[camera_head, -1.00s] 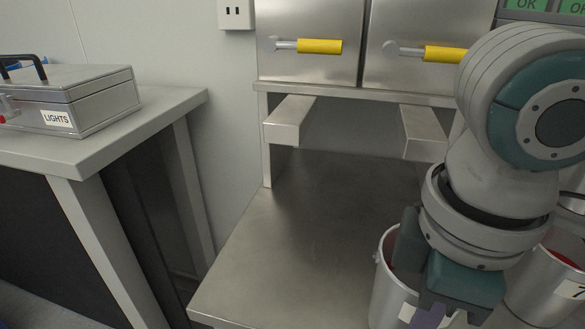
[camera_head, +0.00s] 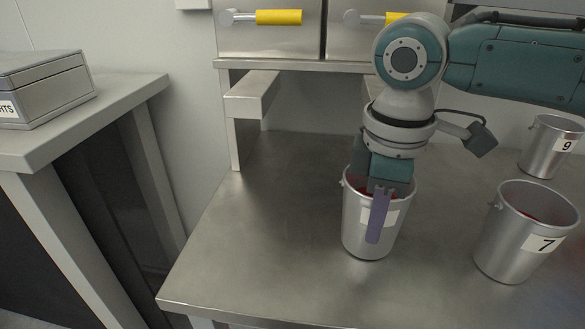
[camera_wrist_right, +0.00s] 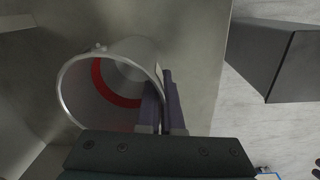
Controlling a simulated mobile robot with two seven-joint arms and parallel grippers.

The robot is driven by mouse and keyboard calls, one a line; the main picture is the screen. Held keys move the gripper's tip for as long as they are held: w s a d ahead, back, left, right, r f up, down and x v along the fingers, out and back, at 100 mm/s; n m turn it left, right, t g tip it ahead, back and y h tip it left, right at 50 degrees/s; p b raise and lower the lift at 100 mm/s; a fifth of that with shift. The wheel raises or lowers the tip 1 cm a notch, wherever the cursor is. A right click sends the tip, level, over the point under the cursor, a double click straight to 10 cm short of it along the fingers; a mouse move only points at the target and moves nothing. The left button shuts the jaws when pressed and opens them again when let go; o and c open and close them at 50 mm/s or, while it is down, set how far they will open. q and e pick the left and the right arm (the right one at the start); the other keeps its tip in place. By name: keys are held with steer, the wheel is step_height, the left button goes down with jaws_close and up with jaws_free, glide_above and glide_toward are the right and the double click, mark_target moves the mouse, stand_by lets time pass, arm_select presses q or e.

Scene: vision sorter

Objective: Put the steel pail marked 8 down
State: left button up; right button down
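A steel pail (camera_head: 357,228) stands upright at or just over the steel bench, left of another pail. Its white label is partly covered by a purple finger, so I cannot read its number. My right gripper (camera_head: 379,205) points down at its rim and is shut on its wall. In the right wrist view the pail (camera_wrist_right: 75,95) shows a red band inside, and the two fingers (camera_wrist_right: 163,105) sit close together at the rim. I cannot tell whether the pail's base touches the bench. My left gripper is not in view.
The steel bench (camera_head: 270,230) has bare room left of and in front of the pail. Pail 7 (camera_head: 510,245) and pail 9 (camera_head: 545,150) stand at the right. Drawers with yellow handles (camera_head: 280,17) are behind. A grey case (camera_head: 45,90) lies on a separate left table.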

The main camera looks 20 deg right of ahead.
steer(key=c, duration=1.5)
jaws_free()
steer(key=shift+f, duration=0.1)
steer(key=o, duration=0.4)
step_height(320, 180, up, 11)
steer(key=p, duration=0.2)
steer(key=s+a+f+m+t+y, duration=0.1)
steer(key=s+a+f, duration=0.25)
steer(key=a, duration=0.25)
steer(key=s+a+f+t+y, duration=0.1)
steer(key=s+a+f+y, duration=0.15)
steer(key=s+a, duration=0.25)
steer(key=s+d+m+h, duration=0.1)
steer(key=s+d+m, duration=0.1)
steer(key=s, duration=0.1)
steer(key=s+d+f+m+h, duration=0.1)
steer(key=s+d+m, duration=0.1)
steer(key=s, duration=0.1)
steer(key=s+d+f+m+t+h, duration=0.1)
steer(key=s+d+m, duration=0.1)
steer(key=s, duration=0.1)
steer(key=shift+s+f+m, duration=0.2)
steer(key=shift+s+m, duration=0.15)
steer(key=shift+m, duration=0.05)
